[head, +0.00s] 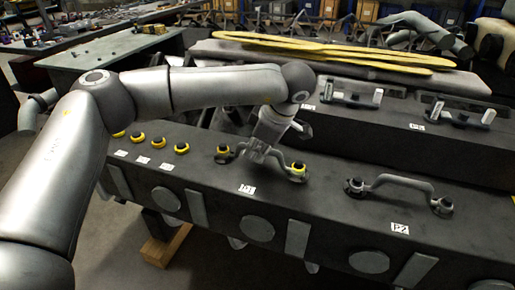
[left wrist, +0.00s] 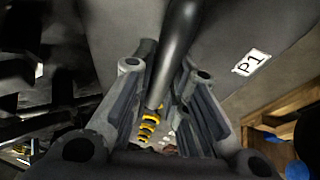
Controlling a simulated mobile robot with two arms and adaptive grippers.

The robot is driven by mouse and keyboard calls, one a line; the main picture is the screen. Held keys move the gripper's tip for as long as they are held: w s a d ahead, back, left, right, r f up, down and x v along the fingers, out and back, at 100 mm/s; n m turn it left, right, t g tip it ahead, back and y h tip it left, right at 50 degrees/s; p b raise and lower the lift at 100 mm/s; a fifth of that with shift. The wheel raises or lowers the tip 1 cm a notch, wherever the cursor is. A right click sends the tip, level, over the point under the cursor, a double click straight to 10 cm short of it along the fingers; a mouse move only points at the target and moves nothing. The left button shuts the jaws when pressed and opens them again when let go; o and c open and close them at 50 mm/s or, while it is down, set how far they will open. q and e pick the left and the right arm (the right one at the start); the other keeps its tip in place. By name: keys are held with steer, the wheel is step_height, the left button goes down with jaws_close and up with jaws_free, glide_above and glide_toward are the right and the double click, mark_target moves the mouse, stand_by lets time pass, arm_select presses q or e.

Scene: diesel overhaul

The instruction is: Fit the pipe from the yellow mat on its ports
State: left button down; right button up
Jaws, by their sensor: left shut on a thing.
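My left gripper (head: 262,148) is low over the near black block, at the port pair beside the P1 label (head: 247,189). It is shut on a grey bowed pipe (head: 280,163), which also runs between the fingers in the left wrist view (left wrist: 179,40). The pipe's ends are at the two yellow-ringed ports, the left port (head: 223,153) and the right port (head: 298,169). The gripper hides the middle of the pipe. I cannot tell whether the ends are fully seated. The yellow mat cannot be made out, and my right gripper is not in view.
A similar pipe (head: 400,181) stands on dark ports by the P2 label (head: 399,228). Several yellow-ringed ports (head: 159,142) line the block's left part. A green table (head: 110,55) stands back left.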

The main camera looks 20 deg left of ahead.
arm_select(q)
steer(key=c, duration=1.3)
jaws_free()
steer(key=shift+f, duration=0.1)
steer(key=shift+c, duration=0.2)
steer(key=v, duration=1.2)
